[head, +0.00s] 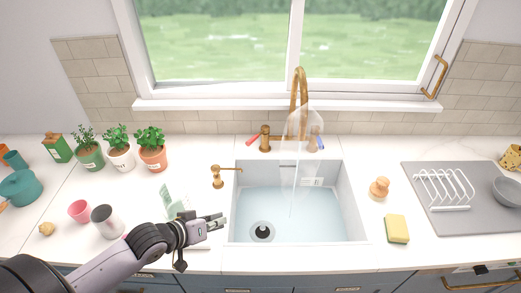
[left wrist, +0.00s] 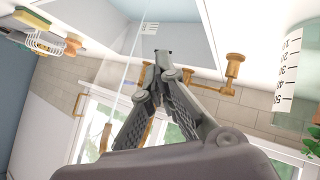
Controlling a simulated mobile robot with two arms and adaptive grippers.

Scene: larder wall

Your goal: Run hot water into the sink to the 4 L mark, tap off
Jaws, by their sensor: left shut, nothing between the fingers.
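The white sink (head: 357,222) holds pale blue water (head: 300,212), with a dark drain (head: 262,232) showing at its front left. A clear stream falls from the brass tap (head: 300,85), with a pale haze around the spout. The tap's red-tipped handle (head: 254,140) points out to the left; its blue-tipped handle (head: 314,130) is at the right. A level scale (head: 312,182) is on the sink's back wall; its figures are too small to read. My left gripper (head: 222,219) is shut and empty by the sink's left rim. My right gripper is out of view.
A brass spout (head: 218,180) stands left of the sink. A clear measuring vessel (left wrist: 290,75) is close to my left gripper. Cups (head: 105,218) and potted plants (head: 151,155) stand left. A sponge (head: 396,229), brush (head: 379,188) and dish rack (head: 443,190) are right.

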